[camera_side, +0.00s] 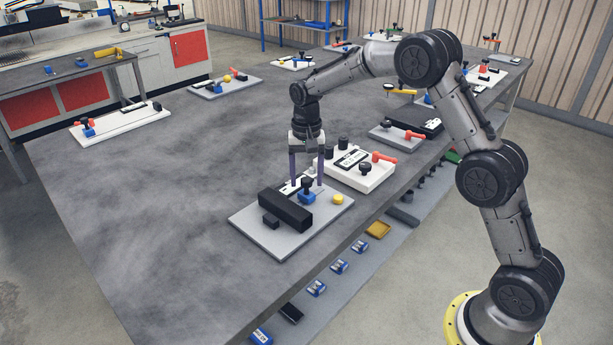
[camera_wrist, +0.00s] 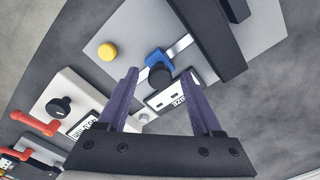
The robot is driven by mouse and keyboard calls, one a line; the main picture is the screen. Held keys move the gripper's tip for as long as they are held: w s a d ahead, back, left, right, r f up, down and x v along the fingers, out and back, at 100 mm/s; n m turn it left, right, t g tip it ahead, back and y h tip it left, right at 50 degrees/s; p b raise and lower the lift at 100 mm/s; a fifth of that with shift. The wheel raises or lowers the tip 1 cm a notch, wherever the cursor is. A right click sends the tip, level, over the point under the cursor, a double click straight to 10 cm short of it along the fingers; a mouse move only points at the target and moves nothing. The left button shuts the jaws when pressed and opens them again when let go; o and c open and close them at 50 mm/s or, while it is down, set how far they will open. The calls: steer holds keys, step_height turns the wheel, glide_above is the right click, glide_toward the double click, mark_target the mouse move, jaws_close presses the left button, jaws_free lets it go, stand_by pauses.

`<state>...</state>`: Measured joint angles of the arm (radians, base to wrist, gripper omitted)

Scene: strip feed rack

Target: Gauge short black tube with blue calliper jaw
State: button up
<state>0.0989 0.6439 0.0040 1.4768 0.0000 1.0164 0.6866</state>
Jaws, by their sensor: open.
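My gripper (camera_side: 306,184) is open, its two purple fingers pointing down over the near grey plate (camera_side: 268,242). The blue calliper jaw (camera_side: 306,197) carries an upright black knob and sits on a thin metal rail; it also shows in the wrist view (camera_wrist: 156,57). The black knob (camera_wrist: 160,76) appears between the fingertips, with gaps on both sides. Exact fingertip height is unclear. A long black bar (camera_side: 285,211) lies on the plate beside the jaw, with a small black piece (camera_side: 270,222) in front. I cannot tell which black piece is the short tube.
A yellow button (camera_side: 338,199) is on the plate's right corner. A white box (camera_side: 362,178) with a display, black knobs and a red handle (camera_side: 384,157) stands close behind to the right. Other fixtures line the table's edges. The table (camera_side: 170,200) is clear to the left.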

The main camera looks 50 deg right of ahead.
steer(key=shift+c, duration=0.2)
jaws_close()
stand_by(1.1)
steer(key=shift+a, duration=0.1)
